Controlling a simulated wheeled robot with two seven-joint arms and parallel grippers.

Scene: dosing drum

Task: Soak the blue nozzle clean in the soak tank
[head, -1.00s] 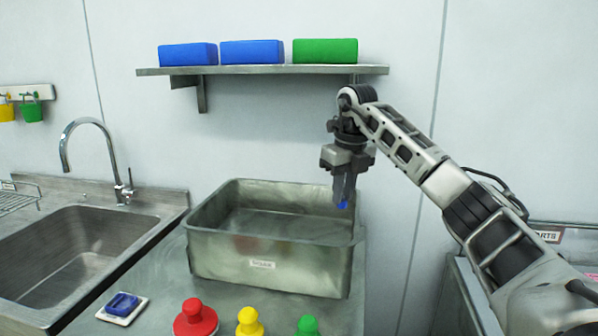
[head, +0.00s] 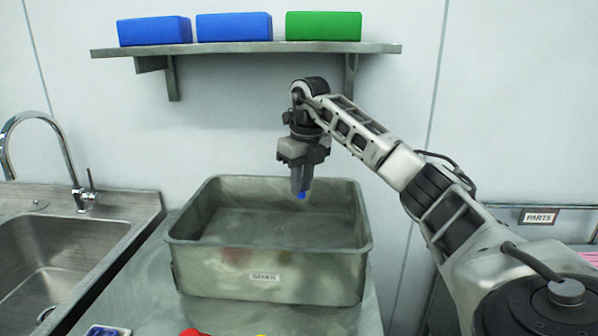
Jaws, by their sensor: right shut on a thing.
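The soak tank (head: 268,278) is an open grey metal box with a small label on its front wall, standing on the metal counter. My right gripper (head: 300,190) points down over the back right part of the tank, with its fingertips at about the height of the rim in the picture. It is shut on the blue nozzle (head: 302,195), of which only a small blue tip shows between and below the fingers. The rest of the nozzle is hidden by the fingers. Whether the tip touches liquid I cannot tell. My left gripper is not in view.
A sink (head: 50,265) with a curved tap (head: 70,165) is at the left. A wall shelf (head: 250,48) with two blue blocks and a green block (head: 323,26) is above the tank. Red and yellow tops and a blue item (head: 105,331) show at the bottom edge. A PARTS label (head: 539,217) is at the right.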

